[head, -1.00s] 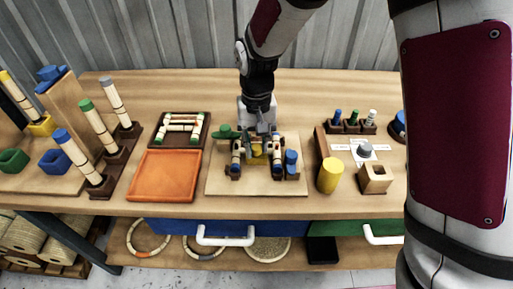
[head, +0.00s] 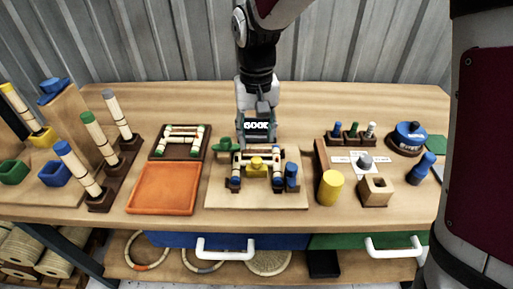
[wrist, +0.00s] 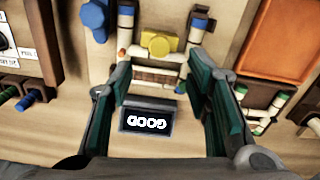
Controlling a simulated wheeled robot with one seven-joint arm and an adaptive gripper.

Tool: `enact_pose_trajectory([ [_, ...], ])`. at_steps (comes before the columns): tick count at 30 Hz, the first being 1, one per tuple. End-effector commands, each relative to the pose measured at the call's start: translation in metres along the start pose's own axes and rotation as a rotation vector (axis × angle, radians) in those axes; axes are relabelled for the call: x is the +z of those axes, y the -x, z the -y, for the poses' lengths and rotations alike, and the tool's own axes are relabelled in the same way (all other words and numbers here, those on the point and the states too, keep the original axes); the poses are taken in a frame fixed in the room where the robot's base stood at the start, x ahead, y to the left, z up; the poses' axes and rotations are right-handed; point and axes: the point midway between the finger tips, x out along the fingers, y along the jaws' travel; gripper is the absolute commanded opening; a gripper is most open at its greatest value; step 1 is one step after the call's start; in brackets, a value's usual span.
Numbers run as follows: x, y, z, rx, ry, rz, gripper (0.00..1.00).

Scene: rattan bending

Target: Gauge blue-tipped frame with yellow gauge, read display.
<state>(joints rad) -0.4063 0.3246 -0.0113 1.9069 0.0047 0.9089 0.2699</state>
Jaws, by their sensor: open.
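The blue-tipped frame (head: 258,153) is held in a fixture on a wooden board (head: 215,196); its blue ends also show in the wrist view (wrist: 195,23). A yellow block that looks like the gauge (head: 257,164) sits within the frame's opening, and its handle shows in the wrist view (wrist: 160,45). A small dark display (wrist: 147,119) at the frame's back edge shows letters that appear to read GOOD. My gripper (head: 256,138) is open and empty behind the frame. In the wrist view its green-padded fingers (wrist: 157,75) stand apart on either side of the display.
A green piece (head: 224,145) and a blue piece (head: 291,170) flank the frame closely. An orange tray (head: 164,189) and a green-tipped frame (head: 182,141) are at left. A yellow cylinder (head: 330,187) and a holed wooden block (head: 376,191) stand at right.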

Motion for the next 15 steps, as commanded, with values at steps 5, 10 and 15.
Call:
enact_pose_trajectory([
  [5, 0.0, 0.027, 0.0, -0.001, 0.0, -0.002, 0.45],
  [10, 0.0, 0.038, 0.0, 0.0, 0.0, 0.0, 0.45],
  [15, 0.0, 0.04, 0.0, 0.0, 0.0, 0.002, 0.45],
])
